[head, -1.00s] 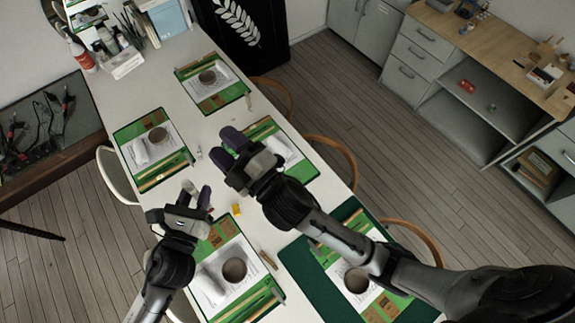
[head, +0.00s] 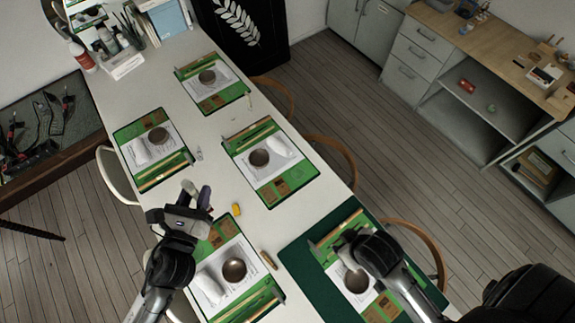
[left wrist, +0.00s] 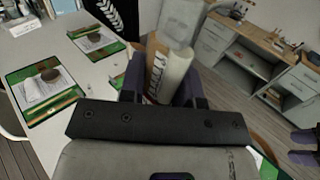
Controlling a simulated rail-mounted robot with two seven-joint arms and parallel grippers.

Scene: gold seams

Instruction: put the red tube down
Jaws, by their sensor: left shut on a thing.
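My left gripper (head: 197,195) is over the near left part of the long white table, beside the nearest left place setting. It is shut on a tube (left wrist: 172,72).
The white table (head: 225,200) holds several green place settings with bowls and papers. A yellow block (head: 237,210) lies just right of my left gripper, and a brown stick (head: 268,260) lies nearer. Bare table shows between the settings. A dark green mat (head: 310,285) covers the near right.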

